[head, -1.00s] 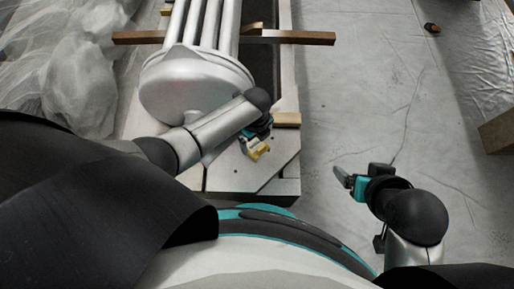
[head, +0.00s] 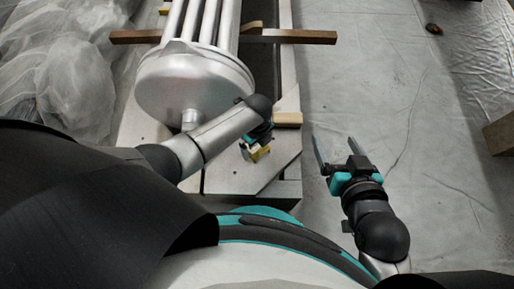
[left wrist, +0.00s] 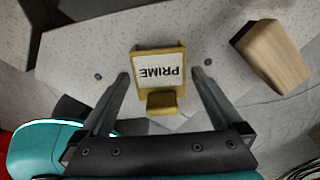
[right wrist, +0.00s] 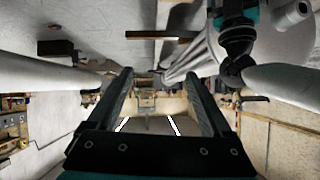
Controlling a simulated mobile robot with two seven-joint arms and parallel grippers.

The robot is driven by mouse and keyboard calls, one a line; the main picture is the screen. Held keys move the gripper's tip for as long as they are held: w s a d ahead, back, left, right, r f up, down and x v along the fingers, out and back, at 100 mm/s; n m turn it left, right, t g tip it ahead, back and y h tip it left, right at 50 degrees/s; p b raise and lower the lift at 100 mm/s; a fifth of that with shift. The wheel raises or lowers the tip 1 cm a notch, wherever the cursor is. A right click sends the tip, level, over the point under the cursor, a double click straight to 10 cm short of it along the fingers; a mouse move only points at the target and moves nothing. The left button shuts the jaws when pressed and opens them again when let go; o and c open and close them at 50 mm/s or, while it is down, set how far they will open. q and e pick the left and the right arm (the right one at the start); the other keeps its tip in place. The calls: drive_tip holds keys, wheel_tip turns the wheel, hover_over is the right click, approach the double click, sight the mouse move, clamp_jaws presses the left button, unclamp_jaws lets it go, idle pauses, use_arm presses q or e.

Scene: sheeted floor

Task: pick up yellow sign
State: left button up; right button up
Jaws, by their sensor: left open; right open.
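The yellow sign (left wrist: 158,101) has a white face reading "PRIME", upside down in the left wrist view. It is on the speckled pale board, between the two spread fingers of my left gripper (left wrist: 162,80), with a gap at each side. In the head view the sign (head: 260,153) is a small yellow patch, partly hidden by my left gripper (head: 254,150). My right gripper (head: 332,155) is open and empty over the sheeted floor, right of the board. Its spread fingers also show in the right wrist view (right wrist: 164,85).
A wooden block (left wrist: 272,57) lies on the board beside the sign. A large silver cylinder with pipes (head: 190,85) rests on the board (head: 225,178) behind my left arm, near a wooden crossbar (head: 300,36). Plastic sheeting (head: 65,70) is at left. Floor at right is mostly clear.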

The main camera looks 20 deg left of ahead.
use_arm(q)
drive_tip(key=shift+f+b, duration=0.45)
drive_tip(key=shift+f, duration=0.5)
use_arm(e)
drive_tip(key=shift+a+r+t+y, duration=0.35)
drive_tip(key=shift+a+t, duration=0.25)
drive_tip(key=shift+t, duration=0.1)
drive_tip(key=shift+a+r+t+y, duration=0.35)
drive_tip(key=shift+a+t, duration=0.25)
drive_tip(key=shift+t, duration=0.1)
drive_tip(key=shift+w, duration=0.1)
use_arm(q)
drive_tip(key=c, duration=1.4)
